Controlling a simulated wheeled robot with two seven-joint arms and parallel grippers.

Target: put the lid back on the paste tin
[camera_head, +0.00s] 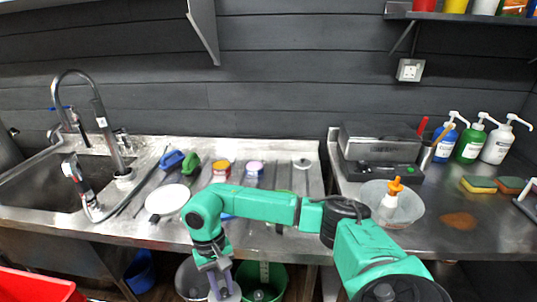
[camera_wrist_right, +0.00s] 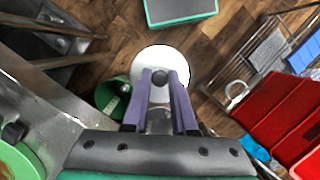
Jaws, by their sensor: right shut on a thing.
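My right gripper (camera_head: 222,293) hangs low in front of the counter's front edge, fingers pointing down. In the right wrist view its purple fingers (camera_wrist_right: 160,80) are shut on the dark knob of a round white lid (camera_wrist_right: 160,58). The lid is in the air over the floor and buckets; in the head view only a pale part of it shows at the bottom edge. I cannot tell for sure which container is the paste tin. Two small jars, one with an orange-brown top (camera_head: 221,168) and one with a pink top (camera_head: 254,167), stand on the drainboard. My left gripper is not in view.
A white plate (camera_head: 167,199) lies on the drainboard (camera_head: 285,150) beside blue and green-handled brushes. A bowl (camera_head: 409,212) with an orange-topped bottle stands on the right counter. A green bucket (camera_head: 274,273) and red crate (camera_head: 35,287) are below. My right forearm crosses the counter's front.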

